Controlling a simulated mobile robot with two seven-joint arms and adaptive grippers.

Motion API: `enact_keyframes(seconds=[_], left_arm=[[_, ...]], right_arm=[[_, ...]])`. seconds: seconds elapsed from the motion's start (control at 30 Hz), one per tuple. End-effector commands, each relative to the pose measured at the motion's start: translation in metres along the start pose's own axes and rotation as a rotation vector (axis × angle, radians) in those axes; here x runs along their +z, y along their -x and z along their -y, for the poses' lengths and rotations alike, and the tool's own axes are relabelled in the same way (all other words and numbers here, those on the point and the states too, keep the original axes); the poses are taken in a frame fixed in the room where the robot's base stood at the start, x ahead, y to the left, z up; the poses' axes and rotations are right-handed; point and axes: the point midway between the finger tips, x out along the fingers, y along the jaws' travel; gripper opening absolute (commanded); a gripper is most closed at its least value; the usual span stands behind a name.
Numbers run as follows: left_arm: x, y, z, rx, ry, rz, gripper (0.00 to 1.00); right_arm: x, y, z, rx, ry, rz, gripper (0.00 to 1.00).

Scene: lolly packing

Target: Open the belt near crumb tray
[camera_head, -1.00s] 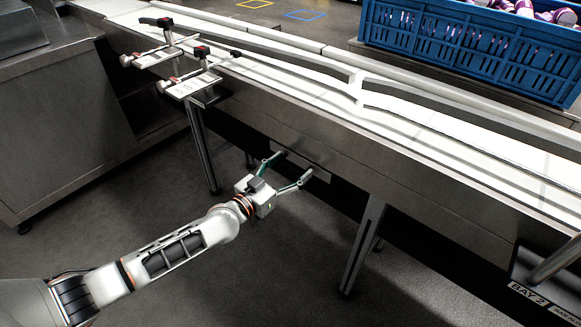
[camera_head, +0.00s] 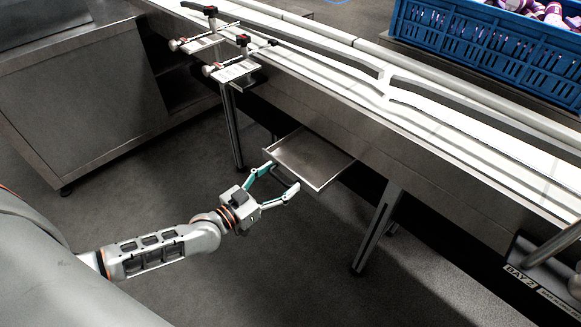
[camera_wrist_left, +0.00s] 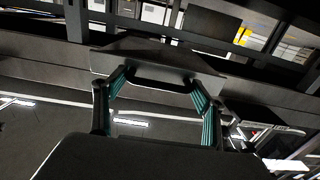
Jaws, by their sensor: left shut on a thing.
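The crumb tray (camera_head: 313,155) is a shallow metal drawer standing pulled out from under the side of the belt (camera_head: 330,75). Its front shows in the left wrist view (camera_wrist_left: 160,57), with a dark handle slot between my fingers. My left gripper (camera_head: 282,177) is at the tray's front edge, its two green-sided fingers spread along it, shut on the tray's front. The fingers also show in the left wrist view (camera_wrist_left: 160,88). The exact contact at the fingertips is too small to see. My right gripper is out of view.
Two clamp-like brackets with red knobs (camera_head: 243,40) stick out from the belt's near side. A blue crate (camera_head: 490,45) of purple-and-white items stands behind the belt. A belt leg (camera_head: 378,228) stands right of the tray. The floor (camera_head: 300,275) in front is clear.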

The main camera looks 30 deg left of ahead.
Motion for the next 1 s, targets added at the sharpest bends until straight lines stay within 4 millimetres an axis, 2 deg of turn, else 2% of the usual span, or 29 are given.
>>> enact_keyframes(seconds=[0.2,0.6,0.63,0.67,1.0], left_arm=[[-0.001,0.019,0.000,0.001,-0.003,-0.002,0.32],[0.001,0.022,-0.001,0.000,-0.001,0.000,0.32],[0.001,0.022,-0.001,0.000,-0.001,0.000,0.78],[0.001,0.022,-0.001,0.000,-0.001,0.000,0.86],[0.000,0.022,0.000,0.000,0.000,0.000,0.86]], right_arm=[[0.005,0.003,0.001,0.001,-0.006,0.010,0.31],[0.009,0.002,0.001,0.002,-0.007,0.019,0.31],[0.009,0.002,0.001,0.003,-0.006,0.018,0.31],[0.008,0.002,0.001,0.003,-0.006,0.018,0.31],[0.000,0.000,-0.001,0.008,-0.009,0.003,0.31]])
